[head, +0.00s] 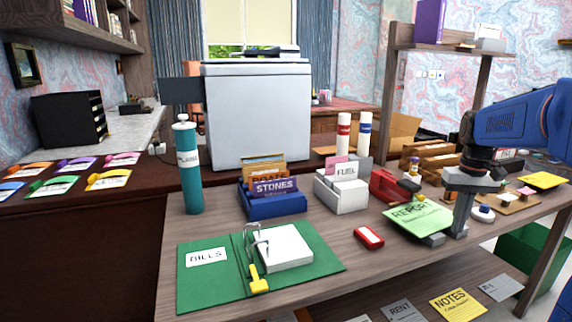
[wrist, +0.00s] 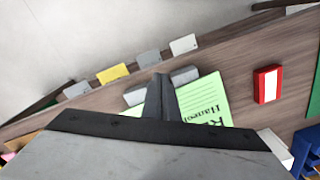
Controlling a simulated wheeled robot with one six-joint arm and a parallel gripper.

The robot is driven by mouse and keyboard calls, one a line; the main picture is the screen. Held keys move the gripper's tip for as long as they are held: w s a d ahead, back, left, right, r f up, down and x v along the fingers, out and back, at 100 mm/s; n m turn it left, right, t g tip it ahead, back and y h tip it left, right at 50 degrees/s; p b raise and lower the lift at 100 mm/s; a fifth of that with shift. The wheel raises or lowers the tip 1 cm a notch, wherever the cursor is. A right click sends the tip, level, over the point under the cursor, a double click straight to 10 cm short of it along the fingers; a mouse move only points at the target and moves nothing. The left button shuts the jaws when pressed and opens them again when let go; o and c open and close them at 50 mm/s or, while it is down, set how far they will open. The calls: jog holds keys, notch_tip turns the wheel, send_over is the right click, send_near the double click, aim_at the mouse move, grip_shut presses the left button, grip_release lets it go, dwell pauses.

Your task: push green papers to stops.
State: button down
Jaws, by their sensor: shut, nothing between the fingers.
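The green papers (head: 418,217), marked REPORT, lie near the front edge of the desk at the right. They also show in the wrist view (wrist: 208,103), partly hidden by my gripper. Two grey blocks, seemingly the stops, stand near the desk edge in the wrist view: one beside the papers' edge (wrist: 186,75), one left of my fingers (wrist: 134,96). One grey block (head: 433,240) shows in the head view at the papers' near corner. My gripper (head: 459,234) is shut and empty, pointing down at the papers' right side. I cannot tell whether it touches them.
A red box (head: 368,237) lies left of the papers, and a red stapler-like thing (head: 385,186) behind them. A green folder (head: 215,272) covers the front left. A white FUEL holder (head: 342,190) stands behind. The lower shelf holds yellow NOTES (head: 458,304).

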jog(key=shift+f, duration=1.3)
dwell(0.8)
jog(key=shift+w+a, duration=0.2)
jog(key=shift+w, duration=0.4)
jog(key=shift+w+a, duration=0.2)
jog(key=shift+w, duration=0.35)
dwell(0.3)
jog(key=shift+s+d, duration=0.25)
jog(key=shift+s, duration=0.45)
notch_tip(320, 180, up, 7)
dwell(1.5)
